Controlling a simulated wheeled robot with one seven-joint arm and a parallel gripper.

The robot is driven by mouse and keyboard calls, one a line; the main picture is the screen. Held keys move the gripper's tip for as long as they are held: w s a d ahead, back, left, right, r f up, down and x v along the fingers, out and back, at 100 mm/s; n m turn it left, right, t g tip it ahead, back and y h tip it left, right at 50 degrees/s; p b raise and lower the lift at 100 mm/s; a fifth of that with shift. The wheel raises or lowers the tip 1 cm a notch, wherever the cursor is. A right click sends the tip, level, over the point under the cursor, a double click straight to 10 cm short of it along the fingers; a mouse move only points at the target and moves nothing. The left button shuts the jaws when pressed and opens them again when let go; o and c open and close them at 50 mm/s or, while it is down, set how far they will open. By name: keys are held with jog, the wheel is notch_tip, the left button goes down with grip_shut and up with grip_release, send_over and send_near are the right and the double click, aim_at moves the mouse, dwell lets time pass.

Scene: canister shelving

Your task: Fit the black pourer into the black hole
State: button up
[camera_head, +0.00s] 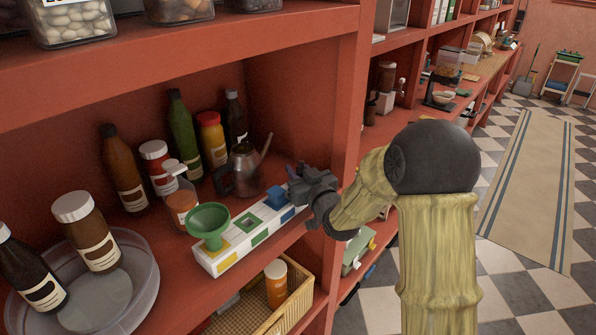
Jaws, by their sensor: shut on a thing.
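A long white box (231,263) with coloured patches lies along the front of the shelf. A green funnel (208,224) stands at its left end, by the yellow patch. Right of it is a green-edged square hole (248,222), then a blue piece (276,198). My dark gripper (298,184) is at the right end of the box and hides most of that end. It is shut on a small dark thing, apparently the black pourer, which I cannot clearly separate from the jaws. The black hole is hidden, so I cannot tell whether the pourer is in it.
A metal can with a long spout (240,171) stands just behind the box. Several bottles, including a green one (183,133), stand further back. A clear round tray (136,290) is at left, a wicker basket (244,317) below, and a red upright (346,120) beside my gripper.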

jog(key=shift+f, duration=0.3)
jog(key=o, duration=1.1)
jog(key=shift+s+d+b, duration=0.25)
jog(key=shift+s+b, duration=0.2)
jog(key=shift+b, duration=0.1)
jog(key=shift+b+v, duration=4.6)
jog(key=shift+v, duration=3.6)
jog(key=shift+w+r, duration=0.1)
